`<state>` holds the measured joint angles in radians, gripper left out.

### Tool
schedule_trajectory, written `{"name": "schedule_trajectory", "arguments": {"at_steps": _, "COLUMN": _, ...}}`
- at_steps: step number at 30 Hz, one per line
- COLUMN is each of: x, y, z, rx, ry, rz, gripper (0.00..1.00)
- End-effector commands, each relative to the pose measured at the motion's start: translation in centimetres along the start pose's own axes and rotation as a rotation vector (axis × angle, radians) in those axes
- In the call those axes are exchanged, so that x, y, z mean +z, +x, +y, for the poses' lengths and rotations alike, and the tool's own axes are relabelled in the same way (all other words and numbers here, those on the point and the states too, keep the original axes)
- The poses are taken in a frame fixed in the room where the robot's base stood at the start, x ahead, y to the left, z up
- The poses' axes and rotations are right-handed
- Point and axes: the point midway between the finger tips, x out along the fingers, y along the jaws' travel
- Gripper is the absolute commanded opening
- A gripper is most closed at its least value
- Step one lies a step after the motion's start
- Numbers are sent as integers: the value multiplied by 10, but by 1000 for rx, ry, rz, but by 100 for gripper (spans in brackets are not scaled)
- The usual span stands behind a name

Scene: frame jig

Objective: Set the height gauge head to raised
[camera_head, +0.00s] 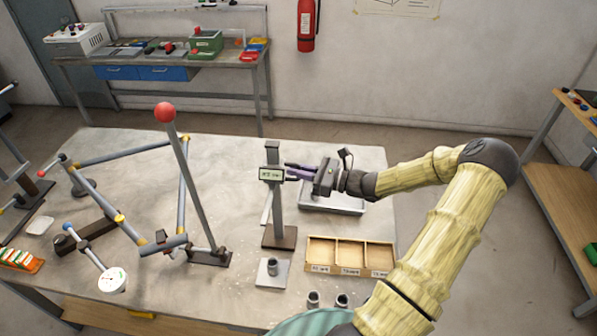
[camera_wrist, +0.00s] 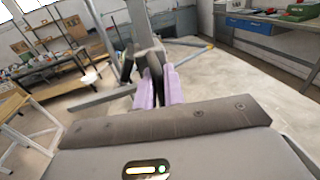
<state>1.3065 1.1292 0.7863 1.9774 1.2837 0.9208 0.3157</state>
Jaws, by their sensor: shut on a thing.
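The height gauge has a dark brown base (camera_head: 279,238) and an upright grey column (camera_head: 273,152) on the table. Its head (camera_head: 271,174), a dark block with a small lit display, sits on the upper part of the column, some way below the top. My gripper (camera_head: 290,174) reaches in from the right with purple fingers, shut on the head's right side. In the wrist view the fingers (camera_wrist: 158,90) are close together at the gauge, with the column (camera_wrist: 138,20) beyond. The exact grip is partly hidden.
A sectioned wooden tray (camera_head: 350,240) and a small plate with a grey cylinder (camera_head: 272,268) stand in front. A grey flat tray (camera_head: 333,203) lies under my gripper. A tall rod with a red ball (camera_head: 166,113) and a jointed linkage stand left.

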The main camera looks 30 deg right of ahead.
Motion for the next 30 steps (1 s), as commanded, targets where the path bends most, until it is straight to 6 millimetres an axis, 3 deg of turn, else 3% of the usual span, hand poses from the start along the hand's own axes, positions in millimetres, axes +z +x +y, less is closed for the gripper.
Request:
{"name": "schedule_trajectory", "arguments": {"at_steps": 5, "x": 2, "y": 0, "z": 0, "rx": 0, "ry": -1, "rz": -6, "gripper": 0}}
{"name": "schedule_trajectory", "arguments": {"at_steps": 6, "x": 2, "y": 0, "z": 0, "rx": 0, "ry": -1, "rz": -6, "gripper": 12}}
{"name": "schedule_trajectory", "arguments": {"at_steps": 9, "x": 1, "y": 0, "z": 0, "rx": 0, "ry": -1, "rz": -5, "gripper": 26}}
{"name": "schedule_trajectory", "arguments": {"at_steps": 20, "x": -1, "y": -4, "z": -1, "rx": -2, "ry": -1, "rz": -1, "gripper": 26}}
{"name": "schedule_trajectory", "arguments": {"at_steps": 25, "x": -3, "y": -25, "z": -1, "rx": -4, "ry": -2, "rz": 0, "gripper": 26}}
{"name": "schedule_trajectory", "arguments": {"at_steps": 30, "x": -4, "y": -58, "z": -1, "rx": -4, "ry": -4, "rz": 1, "gripper": 26}}
